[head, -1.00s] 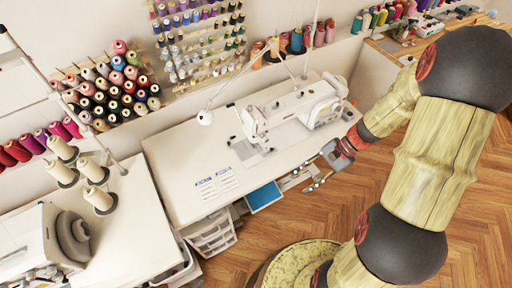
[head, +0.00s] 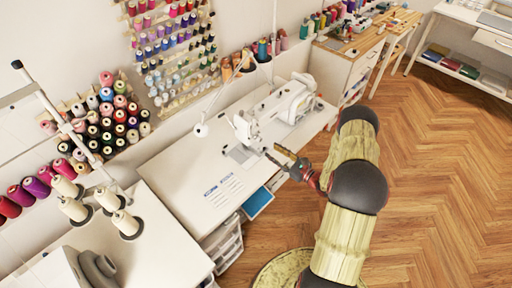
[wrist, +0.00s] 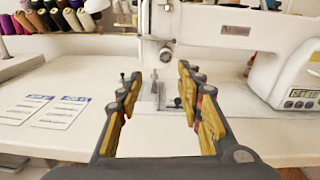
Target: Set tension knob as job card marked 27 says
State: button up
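The white sewing machine (head: 280,105) stands on the white table; it fills the upper part of the wrist view (wrist: 235,35). A round knob (wrist: 166,54) shows on the machine's head, just above and between my fingertips in that view. Two job cards (wrist: 58,112) lie flat on the table at left; their print is too small for me to read the numbers. A small display (wrist: 301,98) on the machine reads something like "SET 10". My gripper (wrist: 158,80) is open and empty, pointing at the machine's needle area; it also shows over the table's front edge in the head view (head: 279,157).
The white table (head: 180,165) has clear room around the cards. Thread spools (head: 110,115) line the wall at left. A blue drawer (head: 257,203) sticks out below the front edge. The wooden floor (head: 440,180) is clear at right.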

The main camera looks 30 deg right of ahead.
aim_at(261, 140)
jog(key=shift+t, duration=0.3)
jog(key=x, duration=0.7)
jog(key=shift+w+d+r, duration=0.3)
jog(key=shift+w+r, duration=0.05)
jog(key=shift+w, duration=0.15)
jog(key=shift+c, duration=1.1)
grip_shut()
